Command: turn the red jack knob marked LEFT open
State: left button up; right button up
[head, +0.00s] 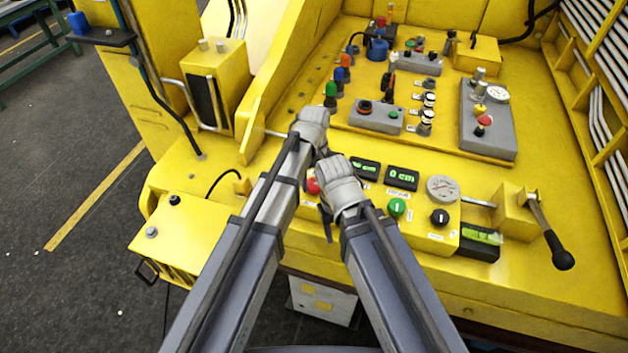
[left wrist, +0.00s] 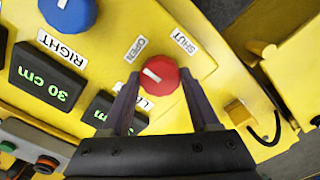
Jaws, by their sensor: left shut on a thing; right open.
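The red knob (left wrist: 158,75) sits between the fingertips of my left gripper (left wrist: 159,76), which is shut on it. Its white mark slants toward the OPEN label (left wrist: 136,48); the SHUT label (left wrist: 180,41) is on the other side. A tag below the knob is mostly hidden by a finger, with only an L showing. In the head view the red knob (head: 312,186) shows in part between my two grippers, and my left gripper (head: 322,152) is above it. My right gripper (head: 328,212) is open, low over the panel just right of the red knob.
A blue knob (left wrist: 68,12) with a RIGHT tag and a 30 cm display (left wrist: 48,76) lies beside the red one. The head view shows a green knob (head: 397,207), a black knob (head: 440,217), a gauge (head: 442,189) and a black-handled lever (head: 548,232) to the right.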

aim_at(314, 183)
pick_arm(q)
jog(key=o, duration=1.4)
jog(key=shift+c, duration=0.2)
notch_tip(314, 183, up, 8)
jog(key=p, duration=0.8)
jog(key=shift+f, duration=0.1)
